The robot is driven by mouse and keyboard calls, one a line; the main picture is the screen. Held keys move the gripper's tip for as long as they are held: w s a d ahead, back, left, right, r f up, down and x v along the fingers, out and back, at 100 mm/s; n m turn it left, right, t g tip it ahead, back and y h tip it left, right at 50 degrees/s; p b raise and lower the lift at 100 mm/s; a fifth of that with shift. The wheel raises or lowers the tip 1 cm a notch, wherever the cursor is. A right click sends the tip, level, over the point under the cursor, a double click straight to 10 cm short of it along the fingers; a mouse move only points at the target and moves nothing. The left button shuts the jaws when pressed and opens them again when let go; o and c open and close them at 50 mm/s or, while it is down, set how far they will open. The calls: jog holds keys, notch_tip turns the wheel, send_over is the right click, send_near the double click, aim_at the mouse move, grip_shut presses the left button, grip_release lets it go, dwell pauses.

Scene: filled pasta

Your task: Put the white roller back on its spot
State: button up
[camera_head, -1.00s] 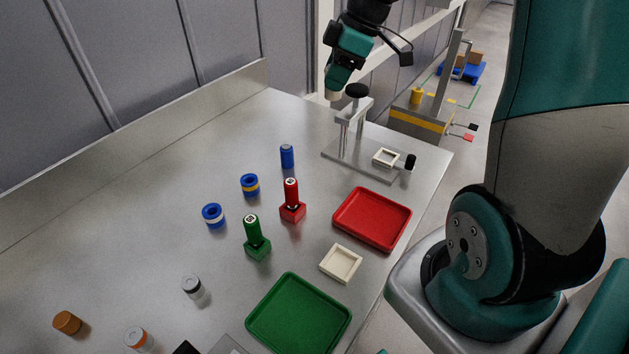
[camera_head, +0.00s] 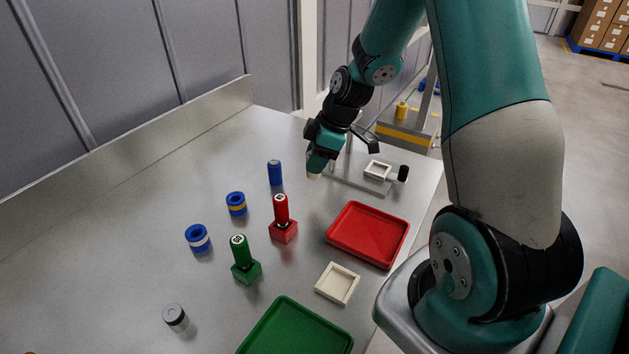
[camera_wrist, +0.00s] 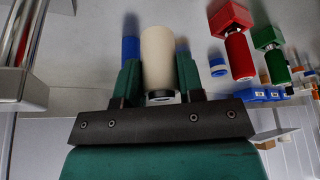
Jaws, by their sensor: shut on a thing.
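My gripper (camera_head: 316,168) is above the far part of the table, left of the press. In the wrist view the white roller (camera_wrist: 159,45), cream and cylindrical, sits between the two green fingers, which are shut on it. In the head view only its pale tip (camera_head: 313,176) shows below the gripper. A cream square tray (camera_head: 338,284) lies between the red and green trays, and a similar small one (camera_head: 377,170) lies on the press plate. I cannot tell which place is the roller's spot.
A red stamp (camera_head: 282,215) and a green stamp (camera_head: 241,255) stand upright in square bases. A blue cylinder (camera_head: 275,172) and two blue rings (camera_head: 236,204) (camera_head: 198,237) stand to the left. The red tray (camera_head: 369,234) and green tray (camera_head: 297,330) lie along the right edge.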

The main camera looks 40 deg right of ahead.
jog(key=shift+f+p, duration=0.35)
jog(key=shift+f, duration=3.2)
jog(key=o, duration=1)
jog(key=shift+f, duration=0.1)
jog(key=shift+o, duration=0.2)
jog(key=a+b+v, duration=0.1)
jog(key=b+v, duration=0.1)
jog(key=v, duration=1)
jog(key=s+a+r+m+g, duration=0.1)
jog(key=s+a+r, duration=0.15)
jog(key=a, duration=0.45)
jog(key=s+a+r, duration=0.1)
jog(key=a+r, duration=0.3)
jog(key=a, duration=0.2)
jog(key=s+a+r+m, duration=0.1)
jog(key=s+a+r, duration=0.1)
jog(key=s+a, duration=0.4)
jog(key=s+a+r+m+g, duration=0.1)
jog(key=s+a+r, duration=0.1)
jog(key=s+a, duration=0.4)
jog(key=s, duration=0.4)
jog(key=shift+a+r+m+g+y, duration=0.2)
jog(key=shift+r+m+g+y, duration=0.1)
jog(key=shift+r+m, duration=0.1)
